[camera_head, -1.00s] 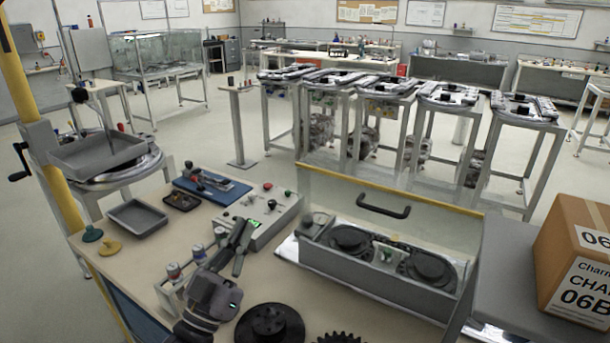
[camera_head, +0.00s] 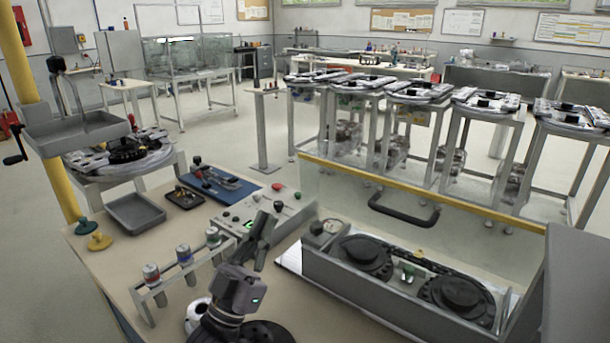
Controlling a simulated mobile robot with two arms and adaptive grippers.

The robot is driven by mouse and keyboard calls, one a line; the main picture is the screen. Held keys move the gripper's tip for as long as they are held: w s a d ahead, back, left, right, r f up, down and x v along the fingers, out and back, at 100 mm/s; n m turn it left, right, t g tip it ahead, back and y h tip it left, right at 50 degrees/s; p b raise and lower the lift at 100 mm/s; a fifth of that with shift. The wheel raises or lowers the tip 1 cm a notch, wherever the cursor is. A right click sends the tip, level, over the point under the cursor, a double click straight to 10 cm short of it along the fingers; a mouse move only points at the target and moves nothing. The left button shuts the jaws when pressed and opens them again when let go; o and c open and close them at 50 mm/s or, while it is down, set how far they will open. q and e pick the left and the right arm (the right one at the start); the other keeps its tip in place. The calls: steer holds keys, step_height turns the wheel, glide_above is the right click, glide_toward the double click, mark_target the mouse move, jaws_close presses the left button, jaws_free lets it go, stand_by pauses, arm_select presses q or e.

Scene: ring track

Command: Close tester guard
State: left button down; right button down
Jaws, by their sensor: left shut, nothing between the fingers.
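The tester (camera_head: 375,298) is a grey open-topped box on the bench at the lower right, with two dark wheels (camera_head: 362,257) inside. Its guard (camera_head: 340,195) is a clear panel with a yellow top edge. The guard stands raised, upright along the tester's back side, with a black handle (camera_head: 403,222) on it. My left gripper (camera_head: 267,222) is shut and empty, over the bench to the left of the tester. It is apart from the guard and its handle. My right gripper is not in view.
A control box (camera_head: 240,215) with buttons and a green display lies behind my left gripper. A rack with cans (camera_head: 184,256) stands to its left. A grey tray (camera_head: 135,212) and blue mat (camera_head: 220,184) lie farther back. A grey panel (camera_head: 582,270) stands right of the tester.

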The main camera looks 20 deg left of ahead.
arm_select(q)
steer(key=p+x, duration=0.1)
steer(key=x, duration=0.5)
steer(key=w+f+p+x, duration=0.1)
steer(key=p+x, duration=0.1)
steer(key=x, duration=0.3)
steer(key=shift+w+d, duration=0.5)
steer(key=shift+w, duration=0.05)
steer(key=shift+p, duration=0.3)
